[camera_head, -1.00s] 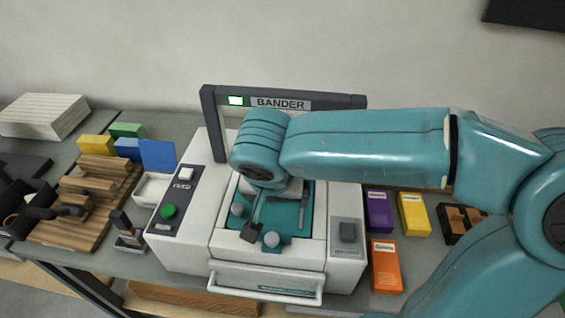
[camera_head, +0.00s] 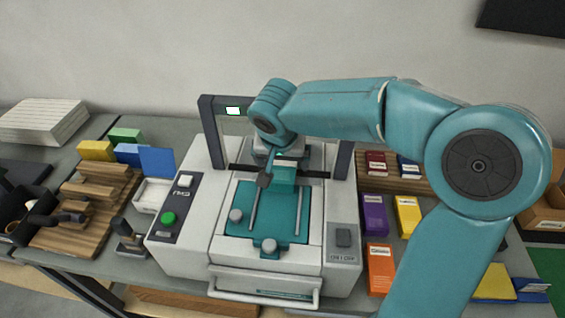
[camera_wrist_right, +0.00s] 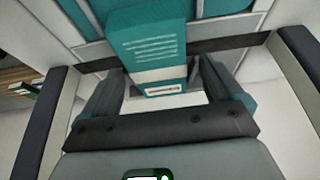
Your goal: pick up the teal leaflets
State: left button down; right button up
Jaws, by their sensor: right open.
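The teal leaflets (camera_head: 285,182) form a small block at the back of the teal plate (camera_head: 270,215) of the bander (camera_head: 190,235), under its arch. In the right wrist view the leaflets (camera_wrist_right: 146,42) show white text lines and a pale label at the near end. My right gripper (camera_head: 278,178) is over the back of the plate at the leaflets. In the wrist view its open fingers (camera_wrist_right: 165,78) stand on either side of the leaflets' near end. Whether they touch it is unclear. My left gripper is not in view.
The bander's arch (camera_head: 210,130) stands around my right wrist, with a dark bar (camera_head: 316,174) low across it. Grey knobs (camera_head: 269,245) stand on the plate. Purple (camera_head: 374,214), yellow (camera_head: 408,216) and orange (camera_head: 380,270) boxes lie right. A wooden rack (camera_head: 85,205) is left.

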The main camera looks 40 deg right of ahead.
jog(key=shift+s+f, duration=0.1)
jog(key=shift+f, duration=0.2)
jog(key=shift+s, duration=0.1)
jog(key=shift+f, duration=0.1)
jog(key=shift+c, duration=0.6)
jog(key=shift+w, duration=0.2)
jog(key=c, duration=0.5)
jog(key=shift+s, duration=0.15)
jog(key=c, duration=0.5)
